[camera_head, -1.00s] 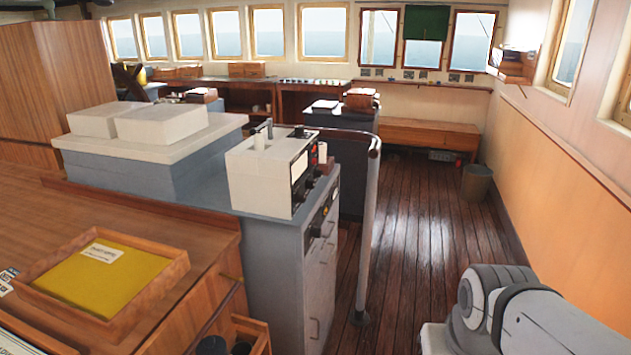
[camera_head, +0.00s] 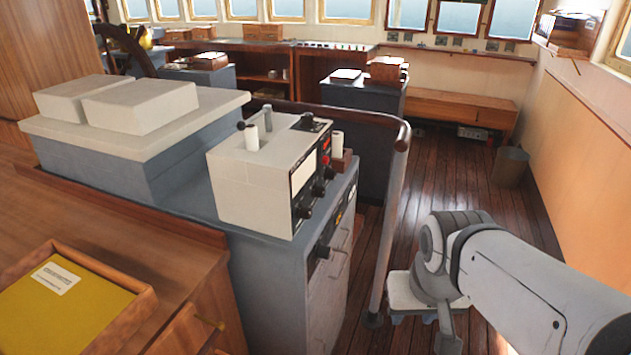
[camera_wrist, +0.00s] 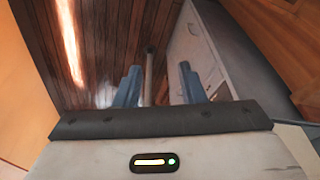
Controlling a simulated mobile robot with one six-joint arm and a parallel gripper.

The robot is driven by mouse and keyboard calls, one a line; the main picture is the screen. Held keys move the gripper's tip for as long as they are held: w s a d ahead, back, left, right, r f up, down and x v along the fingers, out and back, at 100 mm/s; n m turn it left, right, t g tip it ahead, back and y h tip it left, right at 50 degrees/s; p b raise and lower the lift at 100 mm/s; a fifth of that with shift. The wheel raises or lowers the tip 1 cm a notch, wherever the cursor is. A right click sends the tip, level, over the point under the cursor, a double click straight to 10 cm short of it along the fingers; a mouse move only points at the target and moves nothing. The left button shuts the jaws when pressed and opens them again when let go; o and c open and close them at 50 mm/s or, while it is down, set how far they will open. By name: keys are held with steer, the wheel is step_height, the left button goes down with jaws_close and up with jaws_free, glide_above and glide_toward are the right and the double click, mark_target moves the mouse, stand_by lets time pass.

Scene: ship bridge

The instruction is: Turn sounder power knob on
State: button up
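The sounder appears to be the white box (camera_head: 248,188) with a black front panel, standing on a grey cabinet left of centre in the head view. Its panel faces right and carries a pale display and several dark knobs (camera_head: 318,190). Which one is the power knob, and how it is set, I cannot tell. My gripper (camera_wrist: 158,80) is open in the wrist view, its two blue fingers apart with nothing between them. The sounder does not show clearly in the wrist view. In the head view my arm is at lower right, apart from the sounder.
A grey post with a dark handrail (camera_head: 400,150) stands between the sounder and my arm. The grey cabinet (camera_head: 275,285) has drawers and another knob below the sounder. A wooden tray (camera_head: 140,318) lies at lower left. Open plank floor (camera_head: 450,180) runs to a bin (camera_head: 511,166).

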mark_target(310, 214)
steer(key=shift+o, duration=0.8)
steer(key=shift+d, duration=0.1)
steer(key=shift+o, duration=0.5)
steer(key=shift+a+f+m, duration=0.2)
steer(key=shift+a+m, duration=0.05)
steer(key=shift+m, duration=0.05)
steer(key=w+a+m+g+y+p, duration=0.2)
steer(key=w+a+m+g+y, duration=0.2)
steer(key=w+a+m+y, duration=0.55)
steer(key=w+f+m+t+y+p, duration=0.1)
steer(key=w+m+t+y, duration=0.65)
steer(key=w+m, duration=0.55)
steer(key=shift+n+t, duration=0.45)
steer(key=shift+n, duration=0.1)
steer(key=p+x, duration=0.1)
steer(key=x, duration=0.6)
steer(key=shift+w+f+p, duration=0.15)
steer(key=shift+w+p, duration=0.2)
steer(key=shift+w, duration=0.1)
steer(key=shift+c, duration=0.5)
